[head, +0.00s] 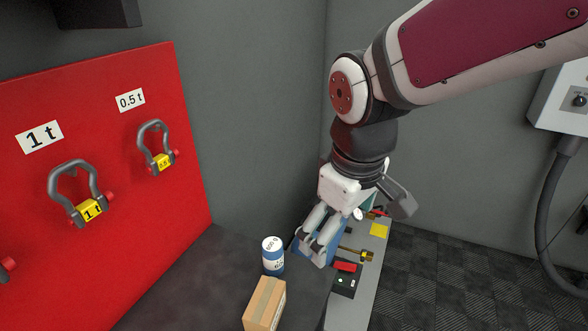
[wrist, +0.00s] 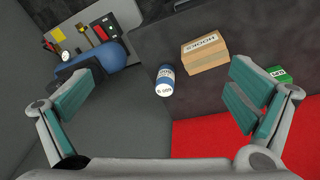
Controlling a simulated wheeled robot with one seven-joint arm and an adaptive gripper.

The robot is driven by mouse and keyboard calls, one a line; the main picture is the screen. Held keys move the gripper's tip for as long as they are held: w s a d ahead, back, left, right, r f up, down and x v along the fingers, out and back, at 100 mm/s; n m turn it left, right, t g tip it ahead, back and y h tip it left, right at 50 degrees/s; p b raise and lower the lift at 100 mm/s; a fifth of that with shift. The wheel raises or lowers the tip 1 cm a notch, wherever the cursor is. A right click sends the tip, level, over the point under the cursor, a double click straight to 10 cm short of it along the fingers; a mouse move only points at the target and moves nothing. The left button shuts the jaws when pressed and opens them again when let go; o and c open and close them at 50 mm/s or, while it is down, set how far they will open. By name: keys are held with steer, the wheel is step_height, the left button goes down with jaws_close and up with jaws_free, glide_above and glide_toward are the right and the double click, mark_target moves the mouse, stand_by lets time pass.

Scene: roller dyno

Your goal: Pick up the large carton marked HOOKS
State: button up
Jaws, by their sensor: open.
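The tan carton marked HOOKS (wrist: 205,57) sits on the dark surface in the upper middle of the wrist view, its white label facing up in part. In the head view a tan carton (head: 265,304) with a tape strip stands at the bottom edge, partly cut off. My gripper (head: 316,247) is open and empty, to the right of and beyond the carton in the head view. In the wrist view its teal-padded fingers (wrist: 166,72) are spread wide, with the carton farther off between them and apart from both.
A blue and white can (head: 273,256) stands close to the carton; it also shows in the wrist view (wrist: 165,81). A green box (wrist: 280,75) is partly behind the right finger. A red panel (head: 95,180) with shackles rises at left. A cluttered grey bench (head: 350,306) is at right.

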mark_target(265, 298)
steer(key=a+f+n+g, duration=0.2)
steer(key=a+f+n, duration=0.4)
steer(key=a+f, duration=0.6)
steer(key=f, duration=0.3)
steer(key=a+f, duration=0.1)
steer(key=f, duration=0.2)
steer(key=shift+w+a+f+b, duration=0.2)
steer(key=shift+f+b, duration=0.1)
steer(key=shift+f, duration=0.1)
steer(key=shift+a+f, duration=0.2)
steer(key=shift+f, duration=2.75)
steer(key=c, duration=1.2)
